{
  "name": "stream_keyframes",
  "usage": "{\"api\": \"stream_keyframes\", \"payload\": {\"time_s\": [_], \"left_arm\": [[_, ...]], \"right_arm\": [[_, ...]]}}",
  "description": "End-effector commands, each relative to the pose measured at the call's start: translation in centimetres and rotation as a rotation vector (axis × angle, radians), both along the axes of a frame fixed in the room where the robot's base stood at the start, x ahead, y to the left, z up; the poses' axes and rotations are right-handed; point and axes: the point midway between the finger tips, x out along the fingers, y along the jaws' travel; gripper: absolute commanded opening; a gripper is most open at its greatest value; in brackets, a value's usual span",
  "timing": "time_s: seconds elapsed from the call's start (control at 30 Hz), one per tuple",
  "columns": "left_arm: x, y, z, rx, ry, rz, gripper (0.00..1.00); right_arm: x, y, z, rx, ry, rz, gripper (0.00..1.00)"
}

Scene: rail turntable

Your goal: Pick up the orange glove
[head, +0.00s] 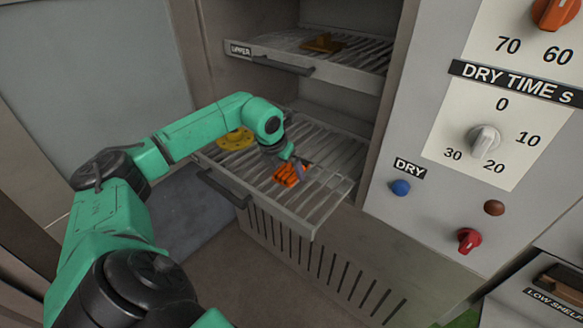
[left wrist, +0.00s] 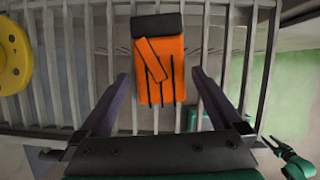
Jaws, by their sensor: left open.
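The orange glove (head: 290,175) with a dark cuff lies on the pulled-out lower rack (head: 325,192). In the left wrist view the glove (left wrist: 160,68) lies flat on the slats, its dark cuff at the top and its fingers towards me. My left gripper (head: 299,168) is over the glove in the head view and hides part of it. In the left wrist view my left gripper (left wrist: 160,85) is open, with one finger on each side of the glove's finger end and nothing held between them.
A yellow round part (head: 236,140) lies on the same rack, left of the glove. An upper rack (head: 345,62) labelled UPPER is above, with a brown item (head: 322,43) on it. A control panel with a dry-time knob (head: 484,140) stands to the right.

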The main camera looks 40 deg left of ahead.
Motion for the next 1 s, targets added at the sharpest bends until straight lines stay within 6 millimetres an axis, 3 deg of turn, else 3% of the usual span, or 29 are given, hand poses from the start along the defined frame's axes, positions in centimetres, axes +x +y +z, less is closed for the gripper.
{"api": "stream_keyframes", "payload": {"time_s": [0.23,0.27,0.43,0.77,0.87,1.0], "left_arm": [[0.2,0.0,-0.6,-0.001,-0.001,0.000,1.00],[0.2,0.0,-0.6,-0.001,-0.001,0.000,0.92],[0.2,0.0,-0.6,-0.001,-0.001,0.000,0.27],[0.3,0.0,-0.1,-0.001,-0.003,0.000,0.27],[0.3,0.0,1.0,0.000,-0.005,0.000,0.27],[0.4,0.0,4.6,-0.001,-0.010,0.000,0.27]], "right_arm": [[0.1,0.0,0.0,0.001,-0.002,-0.001,0.50],[0.1,0.0,0.0,0.000,-0.002,-0.001,0.50],[0.1,0.0,0.0,0.000,-0.002,-0.001,0.50],[0.1,-0.1,0.0,-0.001,-0.002,-0.001,0.50],[0.1,-0.2,0.0,-0.003,-0.002,-0.001,0.50],[0.1,-0.2,0.2,-0.003,-0.002,-0.001,0.50]]}}
